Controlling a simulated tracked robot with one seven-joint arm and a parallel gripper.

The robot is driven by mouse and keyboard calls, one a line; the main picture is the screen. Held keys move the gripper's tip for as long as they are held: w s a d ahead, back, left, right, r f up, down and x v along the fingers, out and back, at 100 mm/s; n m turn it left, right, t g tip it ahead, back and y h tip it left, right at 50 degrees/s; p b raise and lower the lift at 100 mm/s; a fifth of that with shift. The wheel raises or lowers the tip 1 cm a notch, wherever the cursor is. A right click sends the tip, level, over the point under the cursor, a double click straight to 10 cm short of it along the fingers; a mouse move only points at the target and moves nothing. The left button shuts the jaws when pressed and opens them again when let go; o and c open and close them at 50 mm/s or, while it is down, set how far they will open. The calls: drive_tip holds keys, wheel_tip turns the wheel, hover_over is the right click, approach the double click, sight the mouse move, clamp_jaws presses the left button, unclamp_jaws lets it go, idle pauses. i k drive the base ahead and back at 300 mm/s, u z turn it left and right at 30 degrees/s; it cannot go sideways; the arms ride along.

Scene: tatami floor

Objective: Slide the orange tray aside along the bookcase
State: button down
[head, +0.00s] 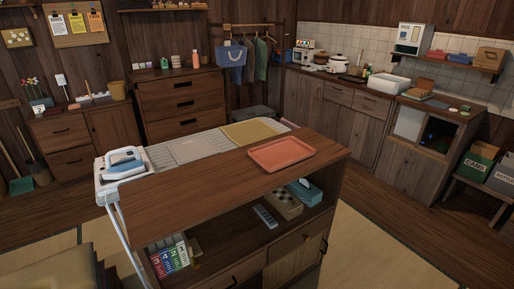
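An orange-red tray (283,153) lies flat and empty on the right part of the wooden bookcase top (200,185). The tray is near the back edge of that top, and the rest of the top to its left is bare. My gripper is not in the head view.
An ironing board (185,150) with an iron (124,159) at its left end stands right behind the bookcase. The open shelf below holds books (172,258), a remote (265,216), a checkered box (282,205) and a blue tissue box (305,192). Tatami floor (370,250) is clear at right.

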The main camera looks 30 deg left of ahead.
sight(273, 156)
drive_tip(key=u, duration=0.5)
drive_tip(key=i, duration=1.4)
drive_tip(key=u, duration=0.5)
drive_tip(key=k, duration=0.8)
drive_tip(key=u, duration=0.2)
drive_tip(key=i, duration=0.85)
drive_tip(key=z, duration=0.1)
